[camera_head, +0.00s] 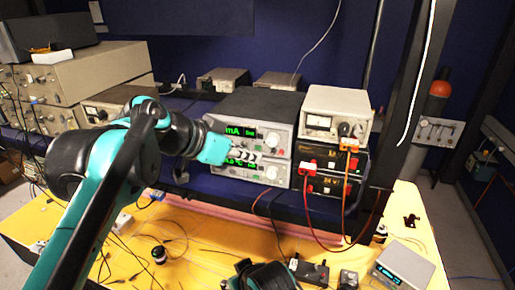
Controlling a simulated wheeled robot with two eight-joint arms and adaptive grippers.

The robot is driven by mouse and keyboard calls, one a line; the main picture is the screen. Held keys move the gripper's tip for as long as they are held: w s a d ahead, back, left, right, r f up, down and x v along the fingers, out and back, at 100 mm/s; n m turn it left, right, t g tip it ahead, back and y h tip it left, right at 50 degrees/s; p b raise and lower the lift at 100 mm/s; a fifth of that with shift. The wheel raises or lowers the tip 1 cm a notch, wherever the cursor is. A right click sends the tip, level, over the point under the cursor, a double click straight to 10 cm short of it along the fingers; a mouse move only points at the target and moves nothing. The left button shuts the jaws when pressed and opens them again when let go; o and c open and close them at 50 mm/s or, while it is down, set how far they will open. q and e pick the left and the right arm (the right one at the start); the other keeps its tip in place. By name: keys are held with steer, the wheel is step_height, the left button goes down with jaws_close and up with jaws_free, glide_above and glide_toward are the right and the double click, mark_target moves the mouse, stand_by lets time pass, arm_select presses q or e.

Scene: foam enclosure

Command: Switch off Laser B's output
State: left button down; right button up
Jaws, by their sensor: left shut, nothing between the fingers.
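Two stacked grey instruments with green displays stand on the shelf at centre: an upper unit (271,137) and a lower unit (268,174). The upper display reads mA, and the lower one is also lit. I cannot read a label telling which is Laser B. My left gripper (226,152) is shut and empty, in front of the left part of the stack. It covers some of the lower edge of the upper unit and the top of the lower one. I cannot tell whether it touches a panel.
Right of the stack, a grey meter box (334,112) sits on black power units (330,158) with red and orange cables hanging down. A dark post (398,100) stands further right. The yellow table (205,235) below holds loose cables and small devices.

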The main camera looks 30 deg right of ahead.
arm_select(q)
steer(key=s+a, duration=0.3)
steer(key=shift+a, duration=0.35)
steer(key=shift+f, duration=0.1)
stand_by(0.8)
steer(key=s+a+f+n+t+y+b, duration=0.1)
steer(key=a+f+n+y+b, duration=0.2)
steer(key=a+f+b, duration=0.8)
steer(key=s+a+f+n+t+y+b, duration=0.2)
steer(key=a+f+n+y+b, duration=0.2)
steer(key=f, duration=2.9)
steer(key=s+a+f+n+t+y+b, duration=0.1)
steer(key=a+f+n+b, duration=0.8)
steer(key=a+f+b, duration=1.1)
steer(key=a+f+t+y, duration=0.1)
steer(key=a+f+y, duration=0.1)
steer(key=a, duration=0.3)
steer(key=shift+s+a+y, duration=0.15)
steer(key=shift+a+y, duration=0.15)
steer(key=shift+a, duration=0.1)
